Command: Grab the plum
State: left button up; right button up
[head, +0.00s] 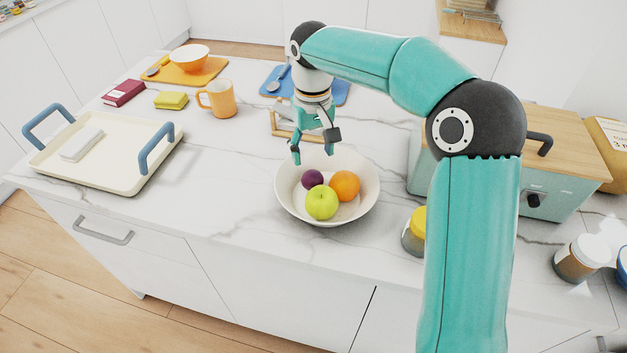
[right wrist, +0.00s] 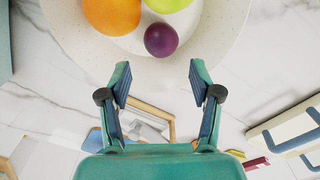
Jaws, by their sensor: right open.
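A dark purple plum (head: 312,179) lies in a wide white bowl (head: 283,205) on the marble counter, beside a green apple (head: 321,203) and an orange (head: 345,185). The plum (right wrist: 160,40) also shows in the right wrist view, at the top middle, in front of the open fingers and apart from them. My right gripper (head: 313,154) is open and empty, above the far rim of the bowl. Its two spread fingers also show in the right wrist view (right wrist: 159,82). My left gripper is not in either view.
A cream tray (head: 120,178) with blue handles stands at the left. An orange mug (head: 218,98) and a small wooden frame (head: 283,122) stand behind the bowl. A yellow-lidded jar (head: 414,232) and a teal bread box (head: 555,190) are to the right.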

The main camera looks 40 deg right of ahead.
aim_at(312, 172)
notch_tip(312, 172, down, 8)
jog(key=shift+a+f+p, duration=0.1)
jog(key=shift+p, duration=0.2)
jog(key=shift+c, duration=0.3)
jog(key=c, duration=0.9)
